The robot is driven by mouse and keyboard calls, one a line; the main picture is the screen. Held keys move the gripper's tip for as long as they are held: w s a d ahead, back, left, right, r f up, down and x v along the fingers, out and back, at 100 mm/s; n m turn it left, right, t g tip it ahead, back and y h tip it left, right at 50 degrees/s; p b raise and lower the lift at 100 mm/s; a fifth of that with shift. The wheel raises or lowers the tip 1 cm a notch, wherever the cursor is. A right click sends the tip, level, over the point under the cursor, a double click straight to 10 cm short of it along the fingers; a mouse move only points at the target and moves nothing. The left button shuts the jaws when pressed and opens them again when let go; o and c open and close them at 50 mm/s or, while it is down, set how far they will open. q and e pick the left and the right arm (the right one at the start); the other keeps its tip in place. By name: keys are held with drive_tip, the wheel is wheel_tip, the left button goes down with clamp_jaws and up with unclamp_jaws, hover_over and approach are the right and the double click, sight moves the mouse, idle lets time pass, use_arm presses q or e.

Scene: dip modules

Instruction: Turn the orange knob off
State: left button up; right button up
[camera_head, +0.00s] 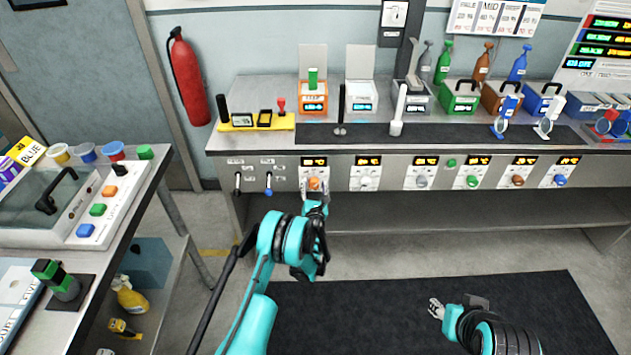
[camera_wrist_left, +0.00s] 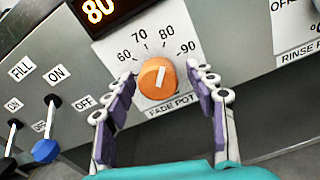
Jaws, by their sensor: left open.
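The orange knob (camera_head: 315,183) is on the front panel of the counter, under a lit orange display (camera_head: 314,161). In the left wrist view the knob (camera_wrist_left: 157,78) has a white pointer line tilted slightly right of straight up, on a dial marked 60 to 90 and labelled "FADE POT". My left gripper (camera_head: 315,197) is at the knob. In the left wrist view its two open fingers (camera_wrist_left: 163,88) stand on either side of the knob, with gaps visible. My right gripper (camera_head: 437,308) is low at the right, away from the panel; its jaw state is too small to tell.
A white knob (camera_head: 365,182) sits to the right on the same panel, with more knobs beyond. Two levers, one black (camera_wrist_left: 54,104) and one blue (camera_wrist_left: 45,150), stand left of the knob. The side bench (camera_head: 150,172) is at the left. The floor before the counter is clear.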

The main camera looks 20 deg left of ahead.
use_arm(q)
drive_tip(key=shift+s+r, duration=0.1)
drive_tip(key=shift+r, duration=0.05)
drive_tip(key=shift+c, duration=1.3)
drive_tip(key=c, duration=0.9)
